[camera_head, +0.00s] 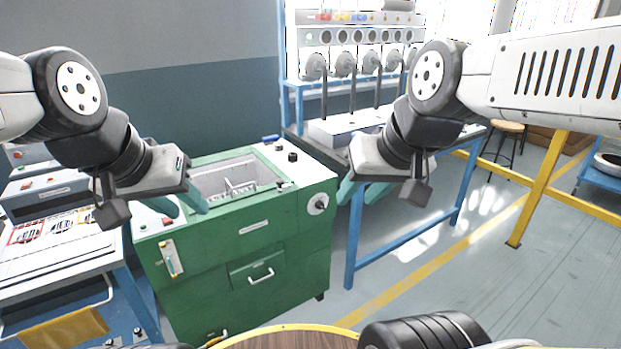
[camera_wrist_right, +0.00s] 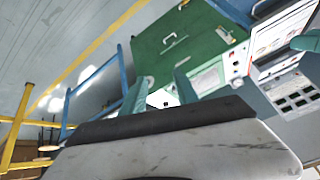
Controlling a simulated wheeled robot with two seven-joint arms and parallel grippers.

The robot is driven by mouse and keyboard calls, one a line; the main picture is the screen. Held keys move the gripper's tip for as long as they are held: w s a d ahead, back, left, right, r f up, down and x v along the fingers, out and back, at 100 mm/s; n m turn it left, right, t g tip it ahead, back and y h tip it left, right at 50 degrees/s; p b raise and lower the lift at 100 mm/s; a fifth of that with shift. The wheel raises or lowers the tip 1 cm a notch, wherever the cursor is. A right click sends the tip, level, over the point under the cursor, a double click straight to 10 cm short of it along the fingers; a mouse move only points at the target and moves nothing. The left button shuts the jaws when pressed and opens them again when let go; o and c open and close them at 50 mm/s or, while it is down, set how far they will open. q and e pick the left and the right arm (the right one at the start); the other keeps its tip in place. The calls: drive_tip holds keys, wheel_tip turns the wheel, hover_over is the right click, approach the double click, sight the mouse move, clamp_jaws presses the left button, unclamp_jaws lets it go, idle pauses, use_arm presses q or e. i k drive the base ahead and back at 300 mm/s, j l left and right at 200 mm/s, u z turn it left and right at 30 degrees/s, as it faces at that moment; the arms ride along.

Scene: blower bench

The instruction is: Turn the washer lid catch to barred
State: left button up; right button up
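The washer (camera_head: 220,240) is a green cabinet with a rectangular basin in its top, below and between my arms. A small dark fitting (camera_head: 283,186) sits at the basin's front right edge; I cannot tell if it is the lid catch or how it is set. My left gripper (camera_head: 186,207) is open and empty, over the washer's left end. My right gripper (camera_head: 361,192) is open and empty, right of the washer. Its fingers stand apart in the right wrist view (camera_wrist_right: 160,92), with the washer's green side (camera_wrist_right: 185,38) beyond.
A blue-framed bench (camera_head: 352,235) stands right of the washer, with a rack of gauges (camera_head: 360,50) behind. A table with printed sheets (camera_head: 60,250) is at the left. A wooden round top (camera_head: 285,340) is at the bottom. Clear floor (camera_head: 450,300) lies at the right.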

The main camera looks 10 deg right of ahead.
sight(279, 182)
drive_tip(key=i+l+u, duration=0.1)
drive_tip(key=u, duration=0.35)
drive_tip(key=l+u, duration=0.55)
drive_tip(key=u, duration=0.3)
